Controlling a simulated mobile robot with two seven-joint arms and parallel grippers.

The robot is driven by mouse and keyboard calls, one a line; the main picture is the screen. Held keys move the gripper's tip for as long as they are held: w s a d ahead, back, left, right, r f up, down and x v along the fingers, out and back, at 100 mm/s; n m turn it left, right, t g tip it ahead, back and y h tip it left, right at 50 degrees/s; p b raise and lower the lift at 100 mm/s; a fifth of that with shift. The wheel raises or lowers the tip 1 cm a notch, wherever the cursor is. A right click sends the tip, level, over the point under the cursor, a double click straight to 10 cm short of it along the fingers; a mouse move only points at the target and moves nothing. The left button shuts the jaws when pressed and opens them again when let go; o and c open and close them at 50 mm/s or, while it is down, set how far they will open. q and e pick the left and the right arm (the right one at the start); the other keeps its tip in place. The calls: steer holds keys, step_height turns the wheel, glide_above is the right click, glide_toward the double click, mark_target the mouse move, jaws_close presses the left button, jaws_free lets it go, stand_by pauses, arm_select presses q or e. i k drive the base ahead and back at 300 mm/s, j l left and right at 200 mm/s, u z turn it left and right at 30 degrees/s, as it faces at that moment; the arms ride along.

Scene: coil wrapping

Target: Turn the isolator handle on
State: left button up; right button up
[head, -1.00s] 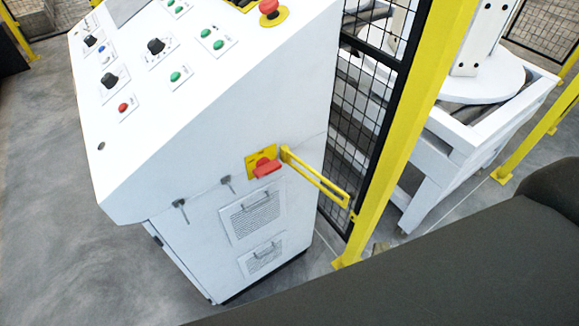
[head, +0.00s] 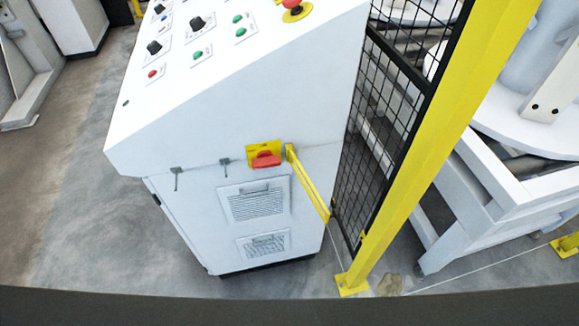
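The isolator handle (head: 266,160) is a red grip on a yellow plate (head: 252,150). It sits on the side of the white control cabinet (head: 240,110), and the red grip looks roughly horizontal. A yellow bar (head: 308,185) sticks out from the cabinet just right of the handle. Neither of my grippers shows in the head view. A dark part, probably mine, crosses the bottom edge.
A yellow post (head: 430,150) and black mesh fence (head: 390,110) stand right of the cabinet. A white machine frame (head: 490,190) is behind them. A red emergency button (head: 292,5) tops the panel. Grey floor (head: 80,200) is clear at left.

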mark_target(265, 159)
steer(key=k+l, duration=0.1)
steer(key=l, duration=1.4)
